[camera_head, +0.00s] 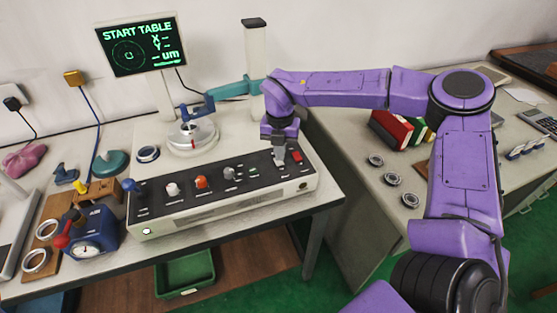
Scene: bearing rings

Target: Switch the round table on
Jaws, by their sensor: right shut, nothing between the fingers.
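The round table (193,138) is a pale disc with a red mark, on the white machine at the back of the bench. A dark control panel (213,182) runs along the machine's front with several knobs and switches. A red switch (296,156) sits at its right end. My right gripper (281,161) is shut and empty, pointing down at the panel just left of the red switch. I cannot tell whether it touches the panel. My left gripper is not in view.
A blue gauge device (88,235) and a wooden board with rings (44,232) stand at the left. Several bearing rings (392,179) lie on the right bench. A green bin (184,273) is below.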

